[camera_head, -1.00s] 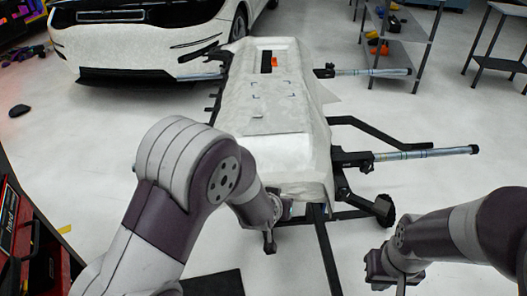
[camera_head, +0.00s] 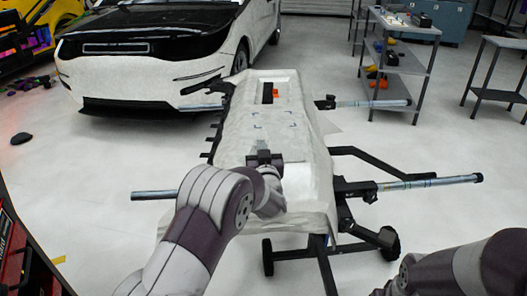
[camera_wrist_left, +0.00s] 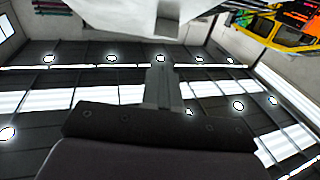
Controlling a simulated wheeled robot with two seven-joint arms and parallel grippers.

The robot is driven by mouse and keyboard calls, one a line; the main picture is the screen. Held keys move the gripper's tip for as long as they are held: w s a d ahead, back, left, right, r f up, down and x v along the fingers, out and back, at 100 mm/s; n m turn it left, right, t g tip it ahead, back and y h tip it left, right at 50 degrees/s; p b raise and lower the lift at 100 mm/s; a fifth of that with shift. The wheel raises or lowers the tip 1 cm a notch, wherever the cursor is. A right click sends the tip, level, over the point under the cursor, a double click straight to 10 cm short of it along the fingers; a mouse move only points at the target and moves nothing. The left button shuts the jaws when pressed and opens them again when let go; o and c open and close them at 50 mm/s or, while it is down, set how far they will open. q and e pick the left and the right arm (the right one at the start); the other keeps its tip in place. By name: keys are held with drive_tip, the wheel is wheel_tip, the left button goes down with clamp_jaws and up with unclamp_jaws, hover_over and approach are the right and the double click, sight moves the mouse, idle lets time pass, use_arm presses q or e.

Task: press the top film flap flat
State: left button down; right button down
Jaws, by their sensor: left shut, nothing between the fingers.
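A long panel covered in white film (camera_head: 235,140) lies on a black stand. Its far end has a dark slot with a small orange-red piece (camera_head: 275,93). Blue corner marks sit on the film around its middle. I cannot make out a separate top flap; the film hangs over the panel's sides and near end. My left gripper (camera_head: 264,158) is shut and empty over the near half of the panel. I cannot tell whether it touches the film. In the left wrist view its fingers (camera_wrist_left: 162,78) are together, below a pale surface (camera_wrist_left: 125,15). My right gripper is mostly cut off at the bottom edge.
Stand bars (camera_head: 430,182) stick out to the right, with black feet below. A car with white film (camera_head: 175,70) stands behind left. A grey shelf cart (camera_head: 405,60) and a dark table (camera_head: 500,75) stand at the back right. The floor left of the panel is mostly clear.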

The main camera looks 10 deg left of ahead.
use_arm(q)
drive_tip(key=shift+w+a+f, duration=0.25)
drive_tip(key=shift+w+f, duration=0.7)
drive_tip(key=shift+r, duration=0.1)
